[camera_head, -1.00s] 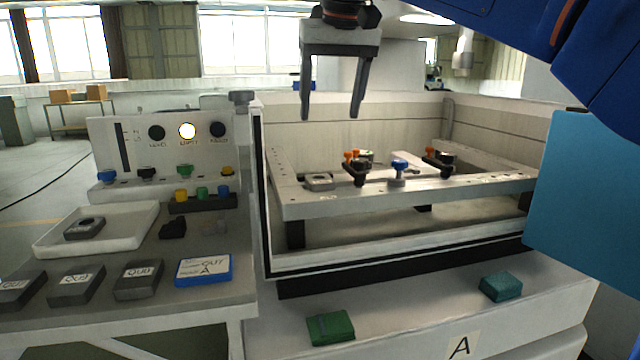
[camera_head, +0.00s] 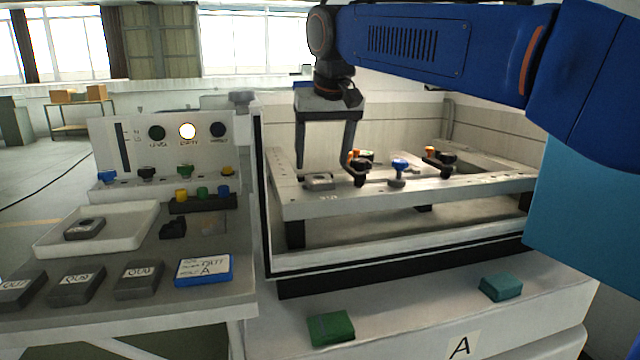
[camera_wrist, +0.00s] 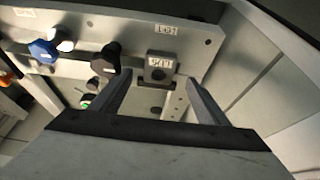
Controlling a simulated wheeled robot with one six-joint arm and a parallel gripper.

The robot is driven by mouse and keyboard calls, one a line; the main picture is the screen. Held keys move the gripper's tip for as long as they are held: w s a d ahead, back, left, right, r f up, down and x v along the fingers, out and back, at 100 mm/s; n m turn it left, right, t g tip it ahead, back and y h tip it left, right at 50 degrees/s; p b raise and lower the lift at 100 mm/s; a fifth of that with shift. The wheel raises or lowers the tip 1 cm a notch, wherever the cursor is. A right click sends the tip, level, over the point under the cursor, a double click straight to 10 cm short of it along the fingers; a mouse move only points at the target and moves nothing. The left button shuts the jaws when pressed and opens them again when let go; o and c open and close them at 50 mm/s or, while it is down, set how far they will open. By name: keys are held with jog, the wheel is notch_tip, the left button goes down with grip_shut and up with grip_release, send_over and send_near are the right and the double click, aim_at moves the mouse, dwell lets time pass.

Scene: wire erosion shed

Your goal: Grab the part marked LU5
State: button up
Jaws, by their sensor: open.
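In the head view the block (camera_head: 318,181) lies on the frame's left front corner. My gripper (camera_head: 324,167) is open and empty above it, fingers pointing down. In the wrist view my gripper (camera_wrist: 159,76) has its two fingertips to either side of the block, apart from it; the height gap is hard to judge.
Black-knobbed clamps (camera_head: 360,170) and a blue-knobbed clamp (camera_head: 399,168) stand right of the block. The pale frame (camera_head: 420,199) sits inside a walled tank. A white tray (camera_head: 130,240) holds another grey part (camera_head: 84,229) on the left bench. Green blocks (camera_head: 331,328) lie on the front ledge.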

aim_at(320, 182)
jog(key=shift+x, duration=2.55)
